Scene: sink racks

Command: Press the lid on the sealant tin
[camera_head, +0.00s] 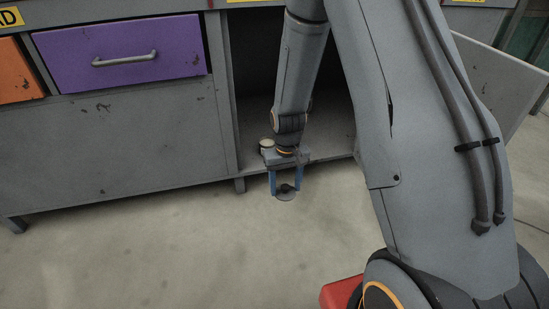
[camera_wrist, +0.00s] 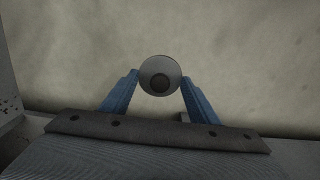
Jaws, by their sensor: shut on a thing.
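My gripper (camera_head: 286,190) points down in front of the open cabinet, with its two blue fingers shut on a small round grey lid (camera_head: 285,196). In the wrist view the lid (camera_wrist: 160,66) is a grey disc with a dark round centre, between the fingertips (camera_wrist: 160,78). The lid hangs over the floor, apart from the cabinet shelf. A small pale-topped round thing, seemingly the sealant tin (camera_head: 267,144), stands near the shelf's front edge, just behind and left of my gripper. Its lower part is hidden by the gripper body. It does not show in the wrist view.
The grey cabinet has an open bay with a low shelf (camera_head: 335,147) and an open door (camera_head: 500,75) at right. A purple drawer (camera_head: 120,55) and an orange drawer (camera_head: 18,72) are shut at left. The concrete floor (camera_head: 150,240) in front is clear.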

